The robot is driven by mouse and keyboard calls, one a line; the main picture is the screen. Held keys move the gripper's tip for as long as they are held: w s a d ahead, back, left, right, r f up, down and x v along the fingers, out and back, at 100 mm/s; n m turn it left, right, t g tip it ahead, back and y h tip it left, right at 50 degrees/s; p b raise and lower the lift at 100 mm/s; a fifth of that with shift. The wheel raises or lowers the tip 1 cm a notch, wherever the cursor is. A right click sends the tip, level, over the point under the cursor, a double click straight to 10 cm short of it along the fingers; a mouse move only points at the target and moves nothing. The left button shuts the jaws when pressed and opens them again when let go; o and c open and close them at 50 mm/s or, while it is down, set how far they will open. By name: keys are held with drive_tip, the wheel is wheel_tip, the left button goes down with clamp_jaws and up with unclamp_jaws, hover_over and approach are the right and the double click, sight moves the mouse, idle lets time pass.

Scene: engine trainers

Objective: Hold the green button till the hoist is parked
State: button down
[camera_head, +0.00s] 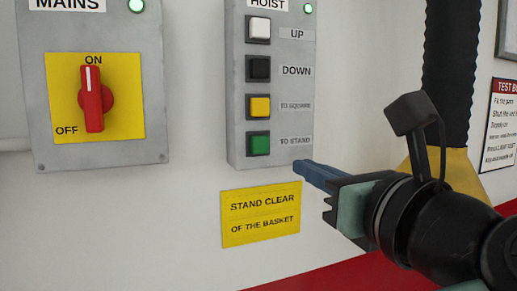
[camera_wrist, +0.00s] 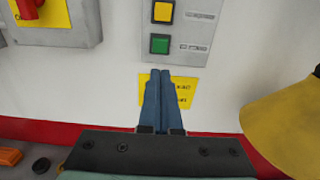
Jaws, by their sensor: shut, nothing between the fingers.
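The green button (camera_head: 259,143) is the lowest on the grey hoist panel (camera_head: 272,176), beside the label "TO STAND". It also shows in the wrist view (camera_wrist: 159,44), above and slightly left of my fingertips. My gripper (camera_head: 300,166) is shut and empty, its blue fingers together. In the head view its tips are below and to the right of the green button, near the panel's lower right corner. In the wrist view the fingertips (camera_wrist: 160,72) sit just under the panel's lower part. The tips appear apart from the button. The hoist itself is not clearly identifiable.
White, black and yellow buttons (camera_head: 260,106) sit above the green one. A yellow "STAND CLEAR OF THE BASKET" sign (camera_head: 260,215) is below the panel. The mains box (camera_head: 150,140), its red switch (camera_head: 93,98) at ON, is left. A yellow object (camera_wrist: 285,120) stands right.

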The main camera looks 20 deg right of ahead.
sight(261, 146)
drive_tip(key=w, duration=0.9)
drive_tip(key=w+p, duration=0.1)
drive_tip(key=w, duration=0.3)
drive_tip(key=shift+w+a, duration=0.3)
